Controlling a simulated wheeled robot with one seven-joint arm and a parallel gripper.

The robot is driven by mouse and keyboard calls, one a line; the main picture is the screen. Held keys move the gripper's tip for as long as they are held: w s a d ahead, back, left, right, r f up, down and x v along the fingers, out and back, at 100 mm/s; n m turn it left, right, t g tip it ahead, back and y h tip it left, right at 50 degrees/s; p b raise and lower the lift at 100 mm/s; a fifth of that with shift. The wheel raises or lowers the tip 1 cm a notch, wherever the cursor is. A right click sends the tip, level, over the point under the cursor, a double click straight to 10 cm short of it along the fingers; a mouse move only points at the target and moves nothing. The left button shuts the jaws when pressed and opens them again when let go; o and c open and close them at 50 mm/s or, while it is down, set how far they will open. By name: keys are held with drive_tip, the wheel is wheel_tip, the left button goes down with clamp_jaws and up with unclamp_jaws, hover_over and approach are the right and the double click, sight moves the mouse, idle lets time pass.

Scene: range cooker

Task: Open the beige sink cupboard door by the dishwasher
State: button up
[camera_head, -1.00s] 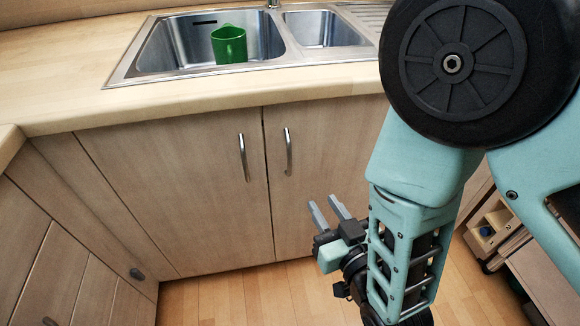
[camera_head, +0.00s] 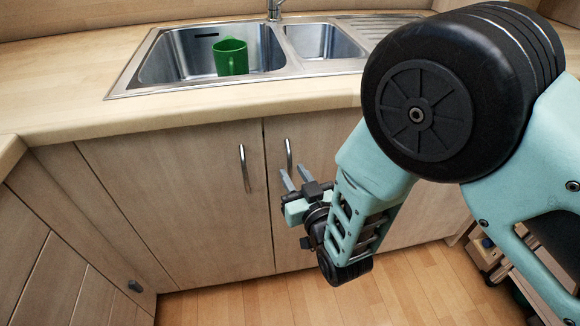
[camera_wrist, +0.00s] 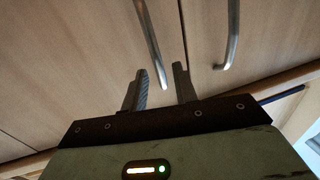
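Two beige sink cupboard doors stand shut side by side under the sink, a left door (camera_head: 175,190) and a right door (camera_head: 335,145). The left door has an upright metal bar handle (camera_head: 244,168), and the right door has a similar one (camera_head: 289,155). I cannot tell which door is by the dishwasher. My gripper (camera_head: 292,170) is at the lower end of the right door's handle, fingers pointing at the door. In the wrist view the gripper (camera_wrist: 159,69) is open, with a handle's end (camera_wrist: 150,45) between the fingertips' lines. Contact cannot be told.
The worktop (camera_head: 70,110) overhangs the doors and holds a steel sink (camera_head: 190,88) with a green mug (camera_head: 230,57) in it. Cabinets (camera_head: 45,230) meet the left door at a corner. The wooden floor (camera_head: 240,305) in front is clear. A shelf unit with small items (camera_head: 490,250) stands at right.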

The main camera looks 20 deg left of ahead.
sight(291, 170)
drive_tip(key=shift+x, duration=1.55)
